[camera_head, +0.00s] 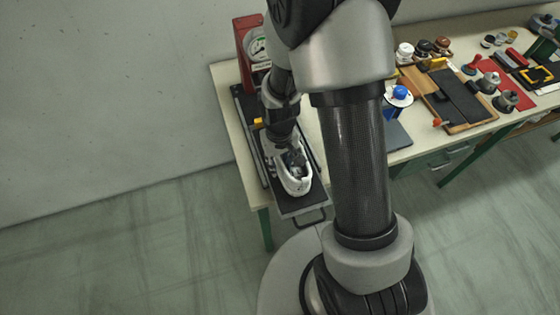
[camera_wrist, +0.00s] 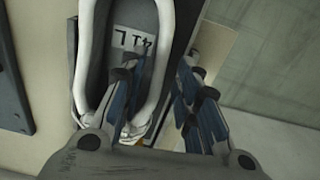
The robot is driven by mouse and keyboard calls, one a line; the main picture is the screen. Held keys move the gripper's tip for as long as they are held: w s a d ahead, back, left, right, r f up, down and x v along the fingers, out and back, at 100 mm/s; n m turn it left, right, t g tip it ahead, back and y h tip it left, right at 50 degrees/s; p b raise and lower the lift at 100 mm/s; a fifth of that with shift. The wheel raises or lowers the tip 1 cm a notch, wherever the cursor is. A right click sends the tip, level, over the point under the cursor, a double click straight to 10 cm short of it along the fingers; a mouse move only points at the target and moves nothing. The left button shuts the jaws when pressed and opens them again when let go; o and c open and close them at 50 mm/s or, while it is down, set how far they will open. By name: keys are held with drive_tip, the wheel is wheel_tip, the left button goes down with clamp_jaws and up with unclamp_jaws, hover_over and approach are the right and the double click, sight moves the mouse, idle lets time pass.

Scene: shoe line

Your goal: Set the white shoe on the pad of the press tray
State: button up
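The white shoe (camera_head: 296,183) is on the dark press tray (camera_head: 312,204), its opening up. In the wrist view the shoe (camera_wrist: 164,25) shows its white rim and an insole marked "41 L". My gripper (camera_head: 292,152) is low over the shoe's opening. In the wrist view my gripper (camera_wrist: 163,82) has one finger inside the shoe and the other outside its right wall. The fingers stand apart, with a gap between the outer finger and the wall. The pad is hidden under the shoe; I cannot see exactly how the sole sits on it.
The red press (camera_head: 246,45) with a dial gauge stands behind the tray, close to my arm. A handle (camera_head: 310,219) projects at the tray's front. The bench (camera_head: 228,84) holds a brown-framed board (camera_head: 457,96), a blue-topped item (camera_head: 399,94) and several small parts to the right.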

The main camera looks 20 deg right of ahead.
wheel_tip(320, 180, up, 12)
idle(0.7)
